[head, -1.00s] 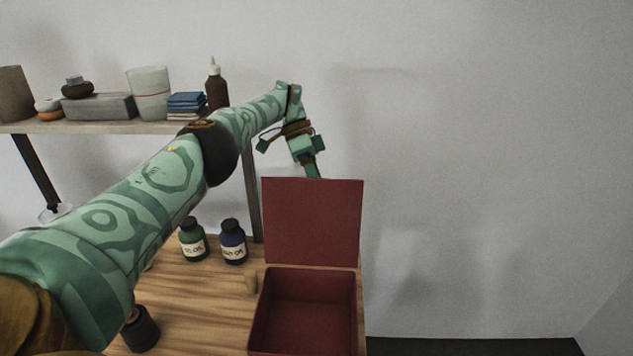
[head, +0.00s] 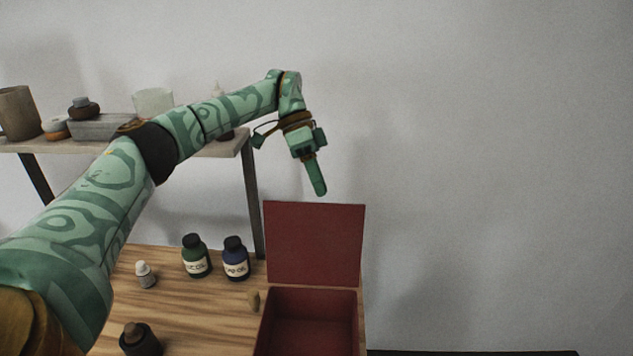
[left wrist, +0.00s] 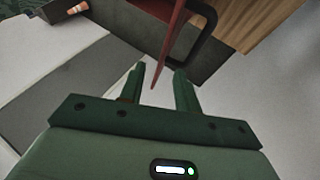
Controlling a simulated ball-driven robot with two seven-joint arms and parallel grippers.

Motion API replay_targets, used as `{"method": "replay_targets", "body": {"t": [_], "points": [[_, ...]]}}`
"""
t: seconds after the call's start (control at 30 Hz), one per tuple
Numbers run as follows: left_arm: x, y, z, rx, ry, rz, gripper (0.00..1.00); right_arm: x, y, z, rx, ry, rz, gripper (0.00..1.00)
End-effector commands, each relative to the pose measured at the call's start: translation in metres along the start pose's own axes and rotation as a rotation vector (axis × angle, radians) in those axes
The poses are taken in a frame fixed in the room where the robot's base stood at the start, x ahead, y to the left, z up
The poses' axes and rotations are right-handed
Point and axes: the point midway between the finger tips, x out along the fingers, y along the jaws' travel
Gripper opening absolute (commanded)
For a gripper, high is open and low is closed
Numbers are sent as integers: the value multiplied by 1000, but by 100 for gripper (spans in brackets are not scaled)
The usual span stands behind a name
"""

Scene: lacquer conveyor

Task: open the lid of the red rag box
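The red rag box (head: 312,322) stands on the wooden bench, its inside exposed. Its lid (head: 315,245) stands up, roughly vertical, at the box's back edge. My left gripper (head: 317,190) hangs just above the lid's top edge in the head view, pointing down. In the left wrist view the two fingers of my left gripper (left wrist: 159,72) are spread apart with nothing clamped. The lid (left wrist: 172,42) shows there nearly edge-on, its tip lying between the fingers in the picture; I cannot tell the depth gap. My right gripper is not in view.
Green (head: 196,262) and blue (head: 235,264) bottles, a small white bottle (head: 145,276) and a dark jar (head: 139,340) stand left of the box on the bench. A shelf (head: 70,145) with containers is behind my left arm. The right side is bare wall.

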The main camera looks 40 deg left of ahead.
Motion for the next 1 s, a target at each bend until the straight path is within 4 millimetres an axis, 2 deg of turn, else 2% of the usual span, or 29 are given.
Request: {"method": "replay_targets", "body": {"t": [0.03, 0.3, 0.43, 0.6, 0.87, 0.97, 1.0], "points": [[-5, 13, -1, 5, 1, -2, 33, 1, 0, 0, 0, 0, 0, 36], [2, 70, -2, 3, 0, 3, 33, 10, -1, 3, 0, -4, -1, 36], [3, 92, -3, 2, -1, 3, 33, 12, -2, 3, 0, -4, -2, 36], [3, 105, -3, 1, -1, 3, 33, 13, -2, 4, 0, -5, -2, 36], [3, 107, -4, 0, -1, 3, 33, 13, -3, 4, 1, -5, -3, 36], [0, 109, -5, 0, -1, 3, 5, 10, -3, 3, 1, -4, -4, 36], [-3, 111, -6, 0, -1, 4, 0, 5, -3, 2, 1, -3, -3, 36]]}}
